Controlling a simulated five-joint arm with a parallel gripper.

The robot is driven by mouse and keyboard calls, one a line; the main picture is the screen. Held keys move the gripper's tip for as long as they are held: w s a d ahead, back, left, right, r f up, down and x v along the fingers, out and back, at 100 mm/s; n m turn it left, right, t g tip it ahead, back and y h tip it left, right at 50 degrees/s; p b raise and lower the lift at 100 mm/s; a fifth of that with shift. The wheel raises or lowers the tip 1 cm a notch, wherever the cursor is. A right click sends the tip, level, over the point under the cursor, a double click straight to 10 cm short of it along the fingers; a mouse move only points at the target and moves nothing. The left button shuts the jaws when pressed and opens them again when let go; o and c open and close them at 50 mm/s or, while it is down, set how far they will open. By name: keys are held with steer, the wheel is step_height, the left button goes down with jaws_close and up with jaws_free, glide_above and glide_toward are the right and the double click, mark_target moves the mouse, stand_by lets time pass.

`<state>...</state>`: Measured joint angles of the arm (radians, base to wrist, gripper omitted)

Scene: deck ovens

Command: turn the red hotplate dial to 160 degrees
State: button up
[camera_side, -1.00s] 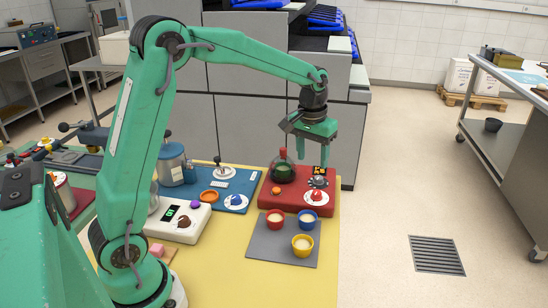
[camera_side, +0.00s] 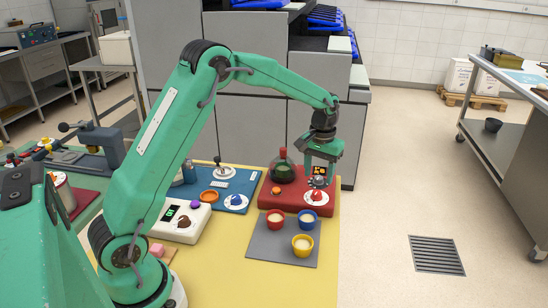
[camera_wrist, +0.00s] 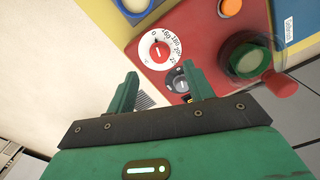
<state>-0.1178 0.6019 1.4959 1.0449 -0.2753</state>
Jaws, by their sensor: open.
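The red hotplate (camera_side: 289,202) sits at the back right of the yellow table. Its red dial (camera_wrist: 159,51) stands in a white numbered ring in the wrist view, with a pale line on the knob; the exact reading is too small to tell. The dial also shows on the hotplate's front in the side view (camera_side: 317,196). My gripper (camera_side: 320,178) points down just above and behind the dial. In the wrist view, my gripper (camera_wrist: 158,84) has its two fingers apart and nothing between them; the dial lies beyond the tips, apart from them.
A round flask (camera_side: 282,172) with green contents and a red stopper stands on the hotplate, left of my gripper. A small grey knob (camera_wrist: 180,84) sits close to the fingers. Several coloured cups stand on a grey mat (camera_side: 262,246) in front. A blue stirrer plate (camera_side: 246,184) is left.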

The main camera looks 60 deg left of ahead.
mark_target(317, 192)
steer(key=shift+f, duration=3.1)
steer(key=shift+c, duration=0.2)
steer(key=c, duration=0.9)
